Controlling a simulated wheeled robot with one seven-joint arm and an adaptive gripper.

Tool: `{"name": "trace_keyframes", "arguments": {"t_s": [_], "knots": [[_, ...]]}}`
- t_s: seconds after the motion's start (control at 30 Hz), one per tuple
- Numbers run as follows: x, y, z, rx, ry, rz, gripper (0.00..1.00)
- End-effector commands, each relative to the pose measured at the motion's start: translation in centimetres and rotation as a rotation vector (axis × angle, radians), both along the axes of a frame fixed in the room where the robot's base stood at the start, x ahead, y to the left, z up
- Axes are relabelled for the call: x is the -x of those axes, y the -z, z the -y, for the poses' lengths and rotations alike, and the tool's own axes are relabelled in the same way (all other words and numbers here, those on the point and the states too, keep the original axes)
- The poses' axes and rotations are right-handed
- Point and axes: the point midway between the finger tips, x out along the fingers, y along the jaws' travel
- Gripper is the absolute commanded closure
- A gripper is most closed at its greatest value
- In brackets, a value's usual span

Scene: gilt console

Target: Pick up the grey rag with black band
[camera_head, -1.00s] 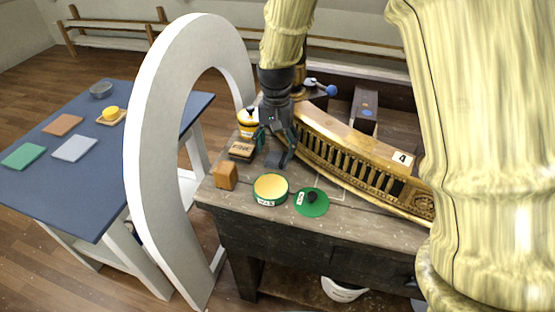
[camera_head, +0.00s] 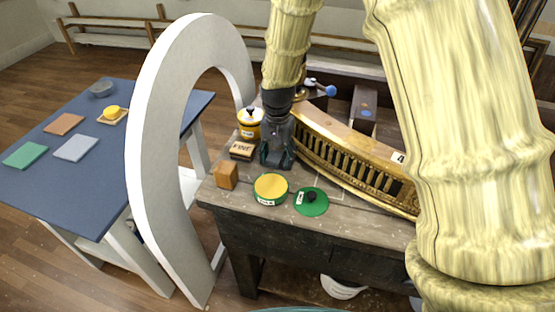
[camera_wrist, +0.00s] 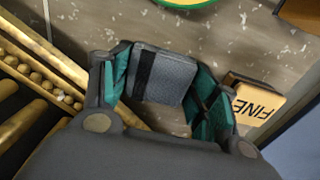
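The grey rag with a black band (camera_wrist: 172,80) lies on the bench top in the wrist view, its black band towards its left side. My gripper (camera_wrist: 160,98) is open, with one teal-padded finger on each side of the rag. The pads are very close to the rag's edges; I cannot tell whether they touch it. In the head view my gripper (camera_head: 275,160) points down at the bench top, and it hides the rag there.
A block marked FINE (camera_head: 242,150) sits close left of my gripper; it also shows in the wrist view (camera_wrist: 258,104). The gilt curved piece (camera_head: 345,158) lies close on the right. A yellow-topped green tin (camera_head: 270,188), green lid (camera_head: 311,202) and orange block (camera_head: 226,175) stand in front.

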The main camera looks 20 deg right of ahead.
Motion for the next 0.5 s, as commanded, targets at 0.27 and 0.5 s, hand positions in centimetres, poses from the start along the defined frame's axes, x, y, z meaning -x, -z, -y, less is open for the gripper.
{"name": "trace_keyframes", "arguments": {"t_s": [0.27, 0.5], "knots": [[0.0, -0.01, 0.0, 0.0, 0.0, 0.0, 0.59], [-0.07, -0.66, 0.01, 0.0, 0.0, 0.002, 0.59]]}}
